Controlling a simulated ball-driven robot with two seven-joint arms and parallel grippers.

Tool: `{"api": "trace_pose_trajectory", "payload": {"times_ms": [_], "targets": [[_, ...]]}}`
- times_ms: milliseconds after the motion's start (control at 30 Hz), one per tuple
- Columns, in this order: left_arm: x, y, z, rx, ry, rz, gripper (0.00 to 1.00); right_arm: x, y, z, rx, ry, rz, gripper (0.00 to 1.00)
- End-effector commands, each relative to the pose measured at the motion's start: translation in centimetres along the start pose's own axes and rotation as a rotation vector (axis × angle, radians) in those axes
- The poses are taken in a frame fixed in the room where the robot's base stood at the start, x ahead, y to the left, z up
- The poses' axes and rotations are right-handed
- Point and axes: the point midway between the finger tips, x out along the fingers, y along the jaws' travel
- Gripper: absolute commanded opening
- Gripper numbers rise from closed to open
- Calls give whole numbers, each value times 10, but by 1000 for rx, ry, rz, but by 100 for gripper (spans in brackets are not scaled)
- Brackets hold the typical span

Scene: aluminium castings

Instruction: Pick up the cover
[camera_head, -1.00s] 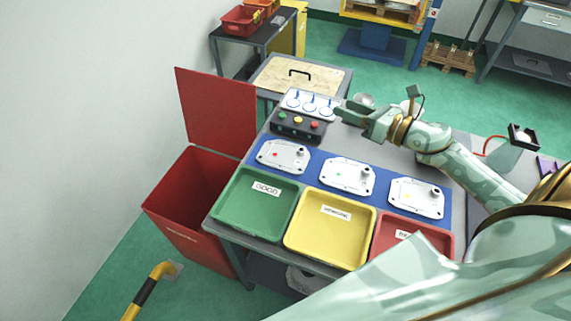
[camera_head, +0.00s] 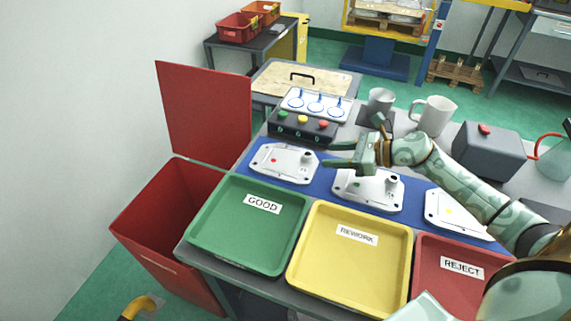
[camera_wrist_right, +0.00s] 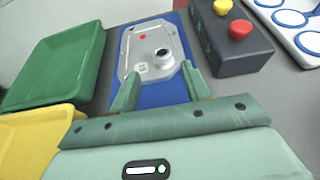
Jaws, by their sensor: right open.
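Several pale metal covers lie on a blue mat (camera_head: 313,184). My left gripper is not in view.
Green GOOD (camera_head: 245,235), yellow REWORK (camera_head: 350,270) and red REJECT (camera_head: 455,290) trays line the front. A dark button box (camera_head: 275,130) stands behind the mat. A grey cup (camera_head: 381,100) and white mug (camera_head: 436,115) stand behind my right arm. A red bin (camera_head: 175,215) stands left.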

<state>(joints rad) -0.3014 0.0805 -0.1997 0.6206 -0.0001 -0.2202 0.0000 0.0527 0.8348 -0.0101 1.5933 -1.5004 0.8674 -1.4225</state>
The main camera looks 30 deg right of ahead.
Motion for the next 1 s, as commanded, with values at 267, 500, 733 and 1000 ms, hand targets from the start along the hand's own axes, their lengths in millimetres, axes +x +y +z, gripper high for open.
{"api": "trace_pose_trajectory", "payload": {"times_ms": [267,500,733,1000], "targets": [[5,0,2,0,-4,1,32,28,0,0,1,-3,0,47],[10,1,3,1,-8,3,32,65,-1,-2,2,-1,1,47],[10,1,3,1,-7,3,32,69,-1,-1,1,1,0,47],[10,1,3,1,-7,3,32,68,-1,-1,1,0,1,0]]}}
